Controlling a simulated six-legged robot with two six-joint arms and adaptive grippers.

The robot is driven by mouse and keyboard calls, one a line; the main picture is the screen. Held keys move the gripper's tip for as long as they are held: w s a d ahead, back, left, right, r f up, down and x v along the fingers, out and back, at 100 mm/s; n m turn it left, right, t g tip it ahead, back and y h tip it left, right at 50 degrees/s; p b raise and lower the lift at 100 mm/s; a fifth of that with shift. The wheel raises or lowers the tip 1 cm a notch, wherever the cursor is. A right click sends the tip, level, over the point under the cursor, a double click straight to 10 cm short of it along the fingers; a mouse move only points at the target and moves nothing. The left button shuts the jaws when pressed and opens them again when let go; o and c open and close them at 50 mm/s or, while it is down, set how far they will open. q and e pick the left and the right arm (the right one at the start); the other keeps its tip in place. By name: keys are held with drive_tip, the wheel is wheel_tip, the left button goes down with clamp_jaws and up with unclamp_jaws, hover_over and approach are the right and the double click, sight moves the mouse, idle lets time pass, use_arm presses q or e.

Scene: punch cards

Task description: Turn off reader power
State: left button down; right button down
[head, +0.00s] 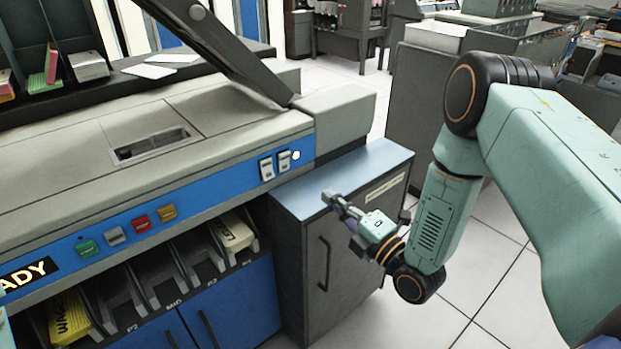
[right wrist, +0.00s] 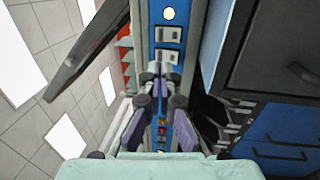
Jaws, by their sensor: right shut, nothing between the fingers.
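The card reader (head: 215,165) is a grey machine with a blue front panel. Near the panel's right end are two pale rocker switches, a left one (head: 267,168) and a right one (head: 284,161), beside a lit round lamp (head: 296,155). Their labels are too small to read. The right wrist view shows the lamp (right wrist: 169,13) and both switches (right wrist: 168,34) beyond the fingertips. My right gripper (head: 333,199) is shut and empty, to the right of and below the switches, apart from them, over the grey cabinet. My left gripper is out of view.
Green, white, red and orange buttons (head: 140,224) line the panel at left. Card pockets (head: 155,285) sit below it. A low grey cabinet (head: 340,180) with a blue-grey top stands right of the reader. A raised dark arm (head: 225,50) leans over the reader.

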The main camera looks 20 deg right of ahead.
sight(286, 158)
drive_tip(key=b+x, duration=0.3)
drive_tip(key=x, duration=1)
drive_tip(key=shift+w+d+f, duration=0.1)
drive_tip(key=shift+w, duration=0.15)
drive_tip(key=shift+w+a+r+g+p, duration=0.2)
drive_tip(key=shift+w+r+g+p, duration=0.25)
drive_tip(key=shift+p, duration=0.55)
drive_tip(key=shift+s+f+b, duration=0.15)
drive_tip(key=shift+f+b, duration=0.1)
drive_tip(key=shift+b, duration=0.05)
